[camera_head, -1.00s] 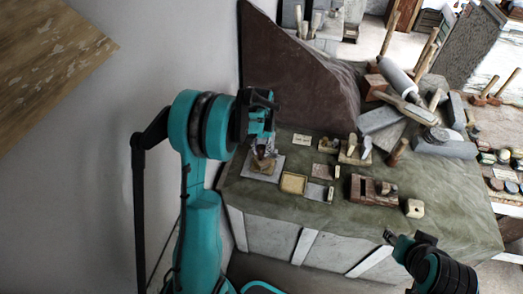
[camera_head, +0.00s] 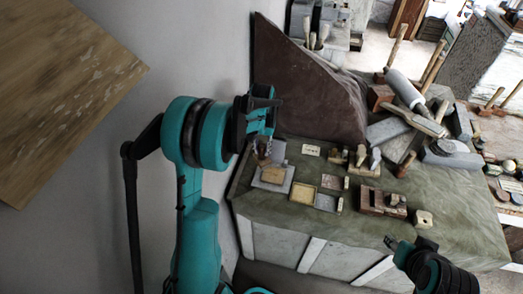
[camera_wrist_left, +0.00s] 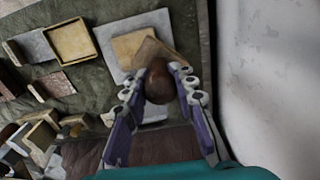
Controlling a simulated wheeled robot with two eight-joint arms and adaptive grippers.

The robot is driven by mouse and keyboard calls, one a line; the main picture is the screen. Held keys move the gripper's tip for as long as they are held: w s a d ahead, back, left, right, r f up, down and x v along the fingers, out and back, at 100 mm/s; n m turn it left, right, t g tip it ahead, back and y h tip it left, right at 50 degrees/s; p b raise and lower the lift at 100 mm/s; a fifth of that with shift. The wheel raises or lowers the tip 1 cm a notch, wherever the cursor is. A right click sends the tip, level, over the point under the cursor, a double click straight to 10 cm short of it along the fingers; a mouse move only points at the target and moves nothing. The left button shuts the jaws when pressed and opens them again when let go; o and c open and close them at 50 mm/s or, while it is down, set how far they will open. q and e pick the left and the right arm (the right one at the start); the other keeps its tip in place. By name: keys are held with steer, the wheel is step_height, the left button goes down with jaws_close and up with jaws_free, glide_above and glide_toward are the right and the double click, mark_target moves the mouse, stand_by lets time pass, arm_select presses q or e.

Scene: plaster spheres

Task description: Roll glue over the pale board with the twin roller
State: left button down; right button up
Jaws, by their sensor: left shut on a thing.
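My left gripper (camera_head: 262,152) is over the back left of the green-covered bench, beside the pale board. In the left wrist view its fingers (camera_wrist_left: 160,88) are shut on a rounded dark brown handle (camera_wrist_left: 160,84), which looks like the twin roller's handle. The roller's lower parts are mostly hidden; a flat brown piece (camera_wrist_left: 154,52) shows just beyond the handle. The pale tan board (camera_head: 273,175) lies on a larger grey sheet (camera_head: 264,186); it also shows in the left wrist view (camera_wrist_left: 126,44). My right gripper (camera_head: 391,242) is low at the bench's front right, its jaws too small to read.
A shallow yellowish tray (camera_head: 303,193) lies right of the board. Small blocks, a wooden plane-like block (camera_head: 382,202) and stone slabs (camera_head: 388,130) crowd the bench's right. A dark brown slanted slab (camera_head: 305,85) rises behind, and a wall (camera_head: 200,60) stands left.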

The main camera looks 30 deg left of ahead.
arm_select(q)
steer(key=shift+d+r+p, duration=0.1)
steer(key=shift+r+p, duration=0.35)
steer(key=shift+r, duration=0.65)
